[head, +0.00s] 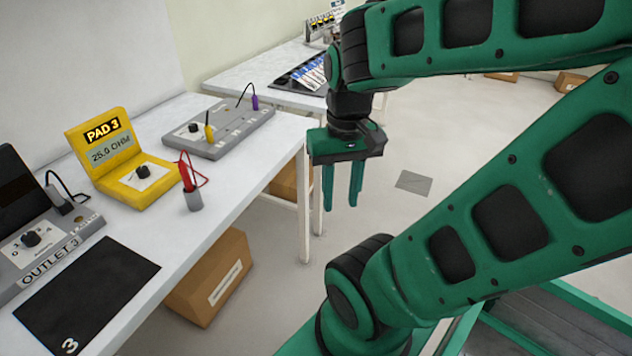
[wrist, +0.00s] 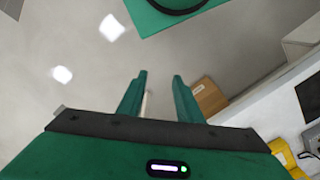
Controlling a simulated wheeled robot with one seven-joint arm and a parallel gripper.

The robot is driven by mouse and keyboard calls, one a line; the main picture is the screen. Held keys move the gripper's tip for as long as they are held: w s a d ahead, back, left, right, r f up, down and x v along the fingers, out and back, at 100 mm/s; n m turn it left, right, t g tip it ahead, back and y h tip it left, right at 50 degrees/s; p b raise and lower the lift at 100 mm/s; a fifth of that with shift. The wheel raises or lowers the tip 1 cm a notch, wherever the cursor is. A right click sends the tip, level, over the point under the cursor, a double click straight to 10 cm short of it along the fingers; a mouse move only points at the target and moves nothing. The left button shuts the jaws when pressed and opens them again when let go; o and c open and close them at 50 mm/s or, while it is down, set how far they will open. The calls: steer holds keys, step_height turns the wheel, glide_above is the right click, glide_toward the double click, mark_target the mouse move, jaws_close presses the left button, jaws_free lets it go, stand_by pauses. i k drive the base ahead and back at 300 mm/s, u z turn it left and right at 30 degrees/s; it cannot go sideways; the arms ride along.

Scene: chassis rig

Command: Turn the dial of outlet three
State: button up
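The outlet three unit (head: 55,251) is a grey box labelled "OUTLET 3" at the left of the table in the head view. Its black dial (head: 30,239) sits on a white scale plate on its sloped front. A black panel rises behind the dial, cut off by the left edge. My gripper (head: 342,205) hangs pointing down over the floor, right of the table and well away from the dial. Its green fingers are apart with nothing between them; they also show in the wrist view (wrist: 158,80). The dial's exact setting is too small to read.
A yellow meter (head: 140,186) reads "PAD 3" and 25.0 ohm. Cardboard boxes (head: 208,280) stand below. Floor under my gripper is clear.

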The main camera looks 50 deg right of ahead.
mark_target(30, 238)
steer(key=u, duration=2)
steer(key=k, duration=0.85)
steer(key=z, duration=1)
steer(key=i, duration=1.3)
steer(key=z, duration=0.05)
